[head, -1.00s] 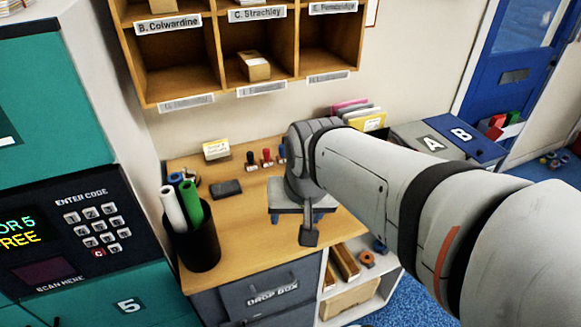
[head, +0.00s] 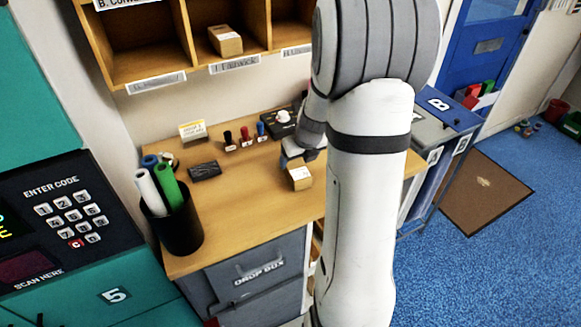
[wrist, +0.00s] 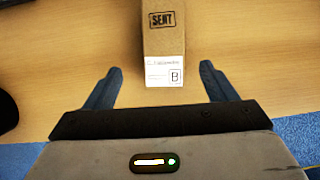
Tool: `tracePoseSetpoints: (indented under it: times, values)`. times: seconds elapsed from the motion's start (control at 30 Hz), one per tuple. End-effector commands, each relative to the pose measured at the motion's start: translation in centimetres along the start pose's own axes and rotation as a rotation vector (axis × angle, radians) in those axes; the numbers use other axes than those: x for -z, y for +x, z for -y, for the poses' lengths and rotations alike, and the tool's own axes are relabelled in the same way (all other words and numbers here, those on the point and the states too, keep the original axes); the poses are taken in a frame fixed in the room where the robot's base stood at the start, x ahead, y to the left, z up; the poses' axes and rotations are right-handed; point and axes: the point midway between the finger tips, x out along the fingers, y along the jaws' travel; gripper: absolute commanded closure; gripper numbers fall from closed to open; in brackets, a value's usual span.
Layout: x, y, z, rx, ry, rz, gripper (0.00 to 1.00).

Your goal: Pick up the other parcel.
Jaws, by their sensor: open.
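A small brown cardboard parcel (head: 299,176) lies on the wooden desk near its front edge. In the wrist view the parcel (wrist: 163,40) shows a black SENT stamp and a white label marked B. My gripper (wrist: 160,69) is open, with one blue finger on each side of the parcel's near end and a gap on both sides. I cannot tell the height between fingers and parcel. In the head view my arm partly hides the gripper (head: 297,156). Another brown parcel (head: 225,40) sits in a pigeonhole of the wall rack.
On the desk (head: 240,205) stand a black pot of rolled tubes (head: 172,222), several stamps (head: 245,137), a dark pad (head: 205,170) and a small card (head: 192,130). A keypad locker (head: 70,215) stands at left.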

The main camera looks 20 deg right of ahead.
Motion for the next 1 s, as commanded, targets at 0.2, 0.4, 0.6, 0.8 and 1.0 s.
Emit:
tracePoseSetpoints:
  times: [0.2,0.4,0.6,0.8,1.0]
  values:
    - [0.1,2.2,0.4,0.003,0.062,-0.002,0.22]
    - [-0.1,4.3,0.4,0.003,0.059,-0.001,0.22]
    - [-0.1,7.4,0.5,0.003,0.057,-0.001,0.22]
    - [-0.2,8.3,0.5,0.003,0.056,0.001,0.22]
    - [-0.2,8.3,0.4,0.003,0.055,0.001,0.25]
